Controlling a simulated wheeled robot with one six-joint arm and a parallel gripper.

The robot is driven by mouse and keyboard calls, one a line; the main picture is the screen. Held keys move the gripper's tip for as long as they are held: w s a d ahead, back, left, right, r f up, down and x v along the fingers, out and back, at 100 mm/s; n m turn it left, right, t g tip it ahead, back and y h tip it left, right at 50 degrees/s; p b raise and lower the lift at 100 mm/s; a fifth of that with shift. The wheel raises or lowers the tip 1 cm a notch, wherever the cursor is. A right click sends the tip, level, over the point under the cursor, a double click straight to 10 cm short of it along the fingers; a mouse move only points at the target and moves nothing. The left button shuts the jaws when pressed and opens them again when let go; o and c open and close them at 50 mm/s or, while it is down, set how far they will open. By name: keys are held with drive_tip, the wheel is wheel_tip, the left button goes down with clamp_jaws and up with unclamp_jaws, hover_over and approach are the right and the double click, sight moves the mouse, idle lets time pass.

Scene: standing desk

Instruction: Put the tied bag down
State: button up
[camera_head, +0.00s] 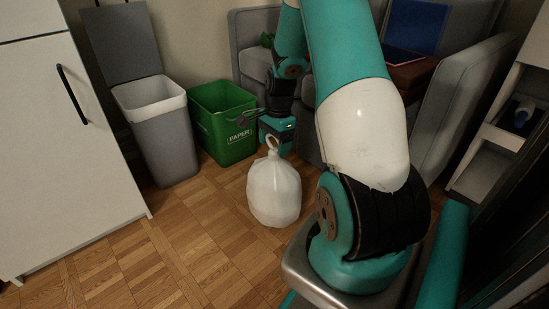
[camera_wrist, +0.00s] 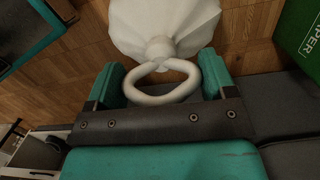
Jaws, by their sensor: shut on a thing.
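The tied bag (camera_head: 274,190) is white and full, with a knotted neck and a loop on top. It is upright, at or just above the wooden floor; I cannot tell whether its bottom touches. My gripper (camera_head: 274,145) is at the top of the bag, shut on its loop. In the wrist view the loop (camera_wrist: 164,98) lies between the two teal fingers of my gripper (camera_wrist: 162,84), and the bag (camera_wrist: 165,22) extends away beyond it. The exact contact between fingers and loop is hidden.
A green paper bin (camera_head: 225,130) and a grey bin (camera_head: 165,145) with its lid raised stand behind left. A white cabinet (camera_head: 60,150) is at far left. A grey sofa (camera_head: 250,55) is behind my arm. The parquet floor (camera_head: 150,250) left of the bag is clear.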

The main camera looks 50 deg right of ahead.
sight(275, 148)
wheel_tip(275, 148, down, 4)
drive_tip(key=shift+b, duration=1.1)
drive_tip(key=shift+r, duration=0.15)
